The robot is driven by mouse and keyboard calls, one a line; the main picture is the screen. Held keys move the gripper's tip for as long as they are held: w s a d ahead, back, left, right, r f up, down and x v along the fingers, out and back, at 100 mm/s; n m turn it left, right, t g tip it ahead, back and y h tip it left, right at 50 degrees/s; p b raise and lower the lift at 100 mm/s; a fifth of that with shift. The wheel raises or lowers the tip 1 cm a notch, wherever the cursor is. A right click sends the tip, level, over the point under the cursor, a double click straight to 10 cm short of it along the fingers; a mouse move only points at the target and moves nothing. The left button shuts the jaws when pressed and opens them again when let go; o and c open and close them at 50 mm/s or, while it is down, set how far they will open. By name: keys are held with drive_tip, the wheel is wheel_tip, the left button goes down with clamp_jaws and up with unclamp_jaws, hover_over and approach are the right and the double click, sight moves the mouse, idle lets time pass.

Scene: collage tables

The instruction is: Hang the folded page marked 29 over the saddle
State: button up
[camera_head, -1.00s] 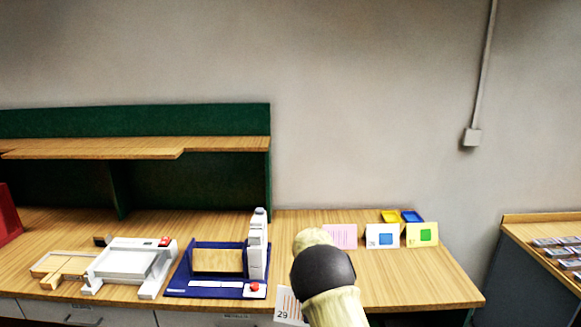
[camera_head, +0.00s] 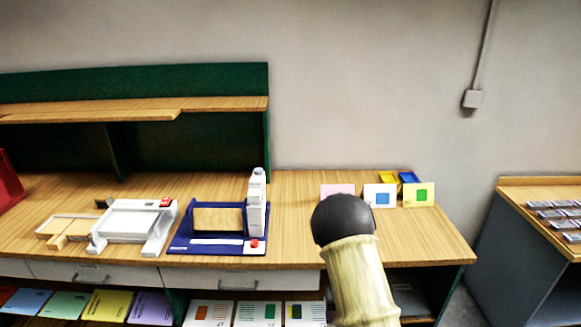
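No page marked 29 can be read in view now; it may be hidden behind my arm. My dark arm joint and pale forearm cover the right part of the table front. My gripper is hidden behind them, so its fingers and anything in them cannot be seen.
A white machine (camera_head: 130,225) and a wooden jig (camera_head: 65,232) stand left on the table (camera_head: 295,235). Pink, blue-square (camera_head: 380,196) and green-square (camera_head: 419,194) cards stand at the back right. Several pages (camera_head: 209,314) lie on the shelf below. Another table (camera_head: 515,192) stands far right.

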drive_tip(key=s+f, duration=0.1)
drive_tip(key=f, duration=0.2)
drive_tip(key=s+d+f, duration=0.1)
drive_tip(key=f, duration=0.3)
drive_tip(key=s+f, duration=0.1)
drive_tip(key=f, duration=0.3)
drive_tip(key=shift+s+d+f, duration=0.2)
drive_tip(key=shift+s+d, duration=0.05)
drive_tip(key=shift+s, duration=0.1)
drive_tip(key=s+f, duration=0.1)
drive_tip(key=f, duration=0.2)
drive_tip(key=s+a+f, duration=0.1)
drive_tip(key=s+f, duration=0.1)
drive_tip(key=f, duration=0.1)
drive_tip(key=s+f, duration=0.1)
drive_tip(key=f, duration=0.2)
drive_tip(key=shift+s+a, duration=0.25)
